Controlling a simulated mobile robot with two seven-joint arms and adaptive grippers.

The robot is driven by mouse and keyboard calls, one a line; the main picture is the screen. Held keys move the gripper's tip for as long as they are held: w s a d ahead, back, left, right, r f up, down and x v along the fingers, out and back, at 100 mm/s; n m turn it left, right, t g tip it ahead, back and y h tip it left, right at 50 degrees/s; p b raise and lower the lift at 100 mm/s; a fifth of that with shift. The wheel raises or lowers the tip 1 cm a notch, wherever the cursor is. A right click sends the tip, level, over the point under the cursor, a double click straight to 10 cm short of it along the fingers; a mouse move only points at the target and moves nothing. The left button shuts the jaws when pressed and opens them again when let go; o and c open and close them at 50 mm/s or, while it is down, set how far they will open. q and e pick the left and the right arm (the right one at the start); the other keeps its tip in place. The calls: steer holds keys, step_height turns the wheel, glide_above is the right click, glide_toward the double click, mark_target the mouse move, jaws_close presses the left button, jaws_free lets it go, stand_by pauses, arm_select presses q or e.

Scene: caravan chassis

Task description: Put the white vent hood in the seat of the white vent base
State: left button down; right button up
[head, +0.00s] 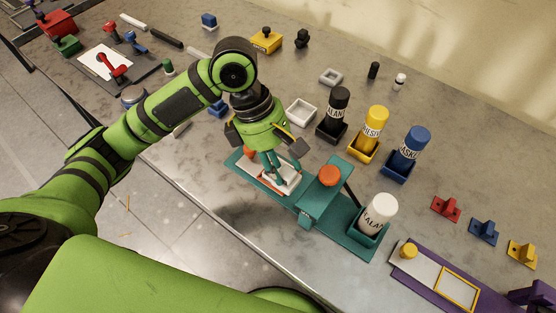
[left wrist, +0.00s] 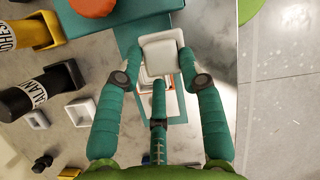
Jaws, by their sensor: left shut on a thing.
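My left gripper (head: 278,176) is shut on a white block-like part, which I take to be the vent hood (left wrist: 161,55). In the left wrist view the hood sits between the two teal fingertips (left wrist: 167,68). It is over a teal board (head: 240,163) with an orange outlined area. A white stepped shape (left wrist: 147,82) shows just beyond the hood, partly hidden by the fingers. It may be the vent base, but I cannot tell whether the hood touches it. A white open square frame (head: 302,112) lies behind the gripper. My right gripper is out of view.
A teal stand with an orange knob (head: 329,175) is just right of the gripper. A white bottle (head: 378,214) stands at the board's right end. Black (head: 337,108), yellow (head: 374,130) and blue (head: 410,150) bottles stand behind. A purple board (head: 425,280) lies front right.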

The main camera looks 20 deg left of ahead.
arm_select(q)
steer(key=w+a+f, duration=0.1)
steer(key=w, duration=0.1)
steer(key=w+a+f, duration=0.1)
steer(key=w, duration=0.1)
steer(key=w+a+f, duration=0.1)
steer(key=w+f, duration=0.1)
steer(key=shift+a+p, duration=0.1)
steer(key=shift+p, duration=0.2)
steer(key=shift+f+p, duration=0.35)
steer(key=shift+f, duration=1.75)
steer(key=c, duration=0.8)
jaws_free()
steer(key=shift+f, duration=0.1)
steer(key=b+v, duration=0.1)
steer(key=v, duration=1.1)
